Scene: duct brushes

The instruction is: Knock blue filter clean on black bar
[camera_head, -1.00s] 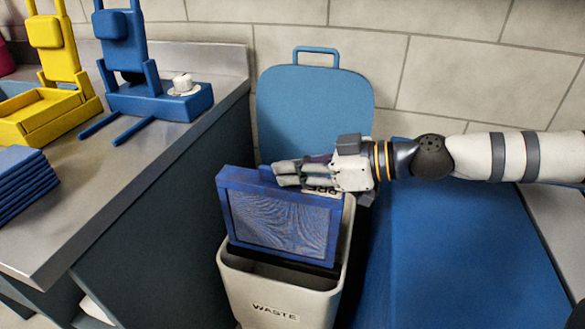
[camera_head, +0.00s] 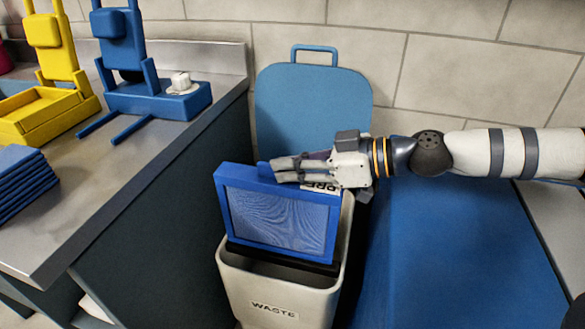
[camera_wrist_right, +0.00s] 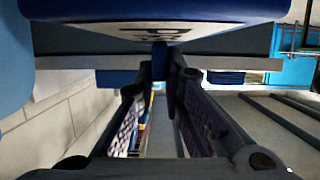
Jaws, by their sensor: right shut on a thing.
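The blue filter (camera_head: 278,219) is a framed panel with a fine mesh face and a partly covered label on its top edge. It stands nearly upright over the waste bin (camera_head: 285,292). The black bar (camera_head: 285,259) crosses the bin's mouth at the filter's lower edge; I cannot tell whether they touch. My right gripper (camera_head: 283,172) comes in from the right and is shut on the filter's top edge. The right wrist view shows its fingers (camera_wrist_right: 160,70) close together below a blue, labelled surface. My left gripper is not in view.
A steel counter (camera_head: 120,170) at left holds a yellow stand (camera_head: 50,70), a blue stand (camera_head: 150,98) with a white knob, and a stack of blue panels (camera_head: 22,185). A blue lid-like panel (camera_head: 315,105) stands behind the bin. A blue surface (camera_head: 460,250) lies right.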

